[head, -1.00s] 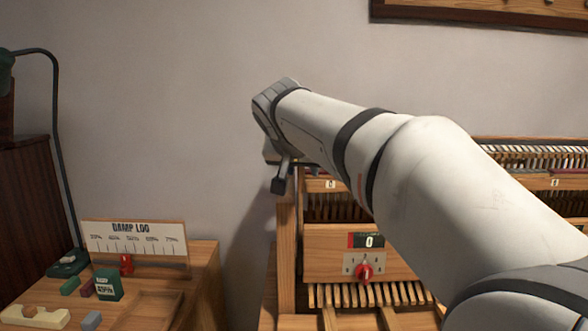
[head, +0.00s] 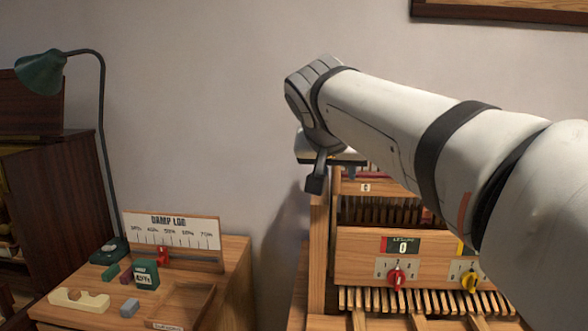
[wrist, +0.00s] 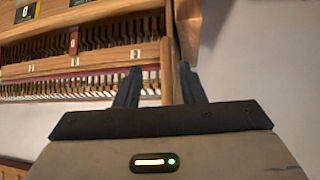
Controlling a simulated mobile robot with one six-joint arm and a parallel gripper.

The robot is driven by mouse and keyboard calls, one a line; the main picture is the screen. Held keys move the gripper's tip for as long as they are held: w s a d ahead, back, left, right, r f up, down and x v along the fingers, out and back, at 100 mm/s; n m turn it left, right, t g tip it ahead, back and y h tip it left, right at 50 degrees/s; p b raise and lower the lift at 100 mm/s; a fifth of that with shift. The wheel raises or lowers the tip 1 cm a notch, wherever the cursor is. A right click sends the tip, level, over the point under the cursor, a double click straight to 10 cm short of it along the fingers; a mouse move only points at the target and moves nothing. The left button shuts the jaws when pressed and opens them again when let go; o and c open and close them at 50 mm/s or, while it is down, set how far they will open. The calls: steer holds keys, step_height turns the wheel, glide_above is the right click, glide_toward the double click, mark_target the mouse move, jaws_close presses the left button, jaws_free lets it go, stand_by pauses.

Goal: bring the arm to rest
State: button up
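My arm reaches from the lower right of the head view up toward the wall, its wrist above the left end of the wooden piano-key rack (head: 318,262). My gripper (head: 315,184) shows there only in part, as a dark finger hanging down beside the rack's upper left corner. In the wrist view my gripper (wrist: 159,72) has its two dark fingers apart with nothing between them. The rack (wrist: 150,55) shows beyond the fingers. From these views I cannot tell whether the gripper touches it.
The rack front has a red knob (head: 396,278) and a yellow knob (head: 470,281). At left, a desk (head: 215,285) holds a "DAMP LOG" board (head: 172,231), a green box (head: 145,274) and small blocks. A green lamp (head: 42,73) stands behind.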

steer(key=s+d+f+n+g+y+p, duration=0.1)
steer(key=s+f+n+g+p, duration=0.1)
steer(key=s+f, duration=0.8)
steer(key=s+d+f+n+g+y+p, duration=0.1)
steer(key=s+f+g+y+p, duration=0.1)
steer(key=s+f+g+p, duration=0.2)
steer(key=s+f+p, duration=0.3)
steer(key=s+f, duration=0.3)
steer(key=shift+s+d+f+n+y, duration=0.2)
steer(key=shift+d+f+n+y, duration=0.1)
steer(key=shift+d+f+n, duration=0.1)
